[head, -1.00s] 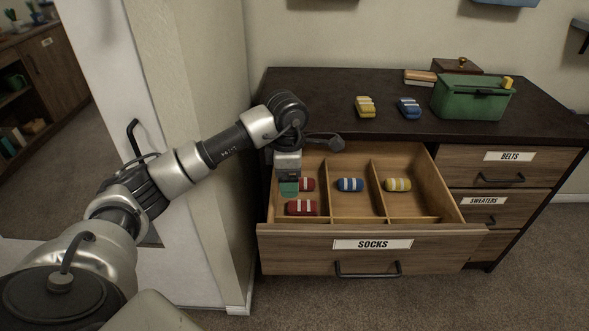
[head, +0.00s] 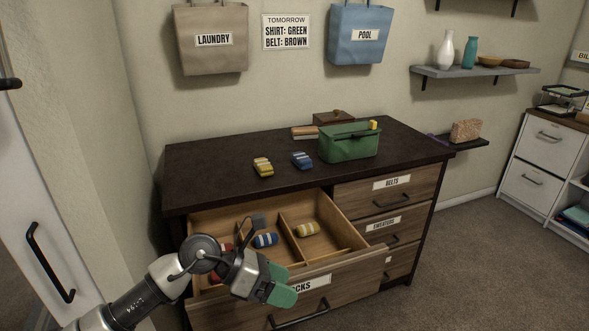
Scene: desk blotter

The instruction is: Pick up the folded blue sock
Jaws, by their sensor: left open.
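A folded blue sock with white stripes (head: 302,160) lies on the dark dresser top, to the right of a folded yellow sock (head: 263,167). Another blue striped sock (head: 265,240) lies in the middle compartment of the open SOCKS drawer (head: 345,277). My left gripper (head: 281,286), with green fingers, is open and appears empty. In the picture it is over the drawer's front panel, below and in front of both blue socks. My arm partly hides the left compartment, where bits of red socks show. My right gripper is out of view.
A green bin (head: 348,146) stands right of the blue sock on the dresser top (head: 215,158), with a brown box (head: 334,117) behind. A yellow striped sock (head: 307,229) lies in the drawer's right compartment. The dresser top's front left is clear.

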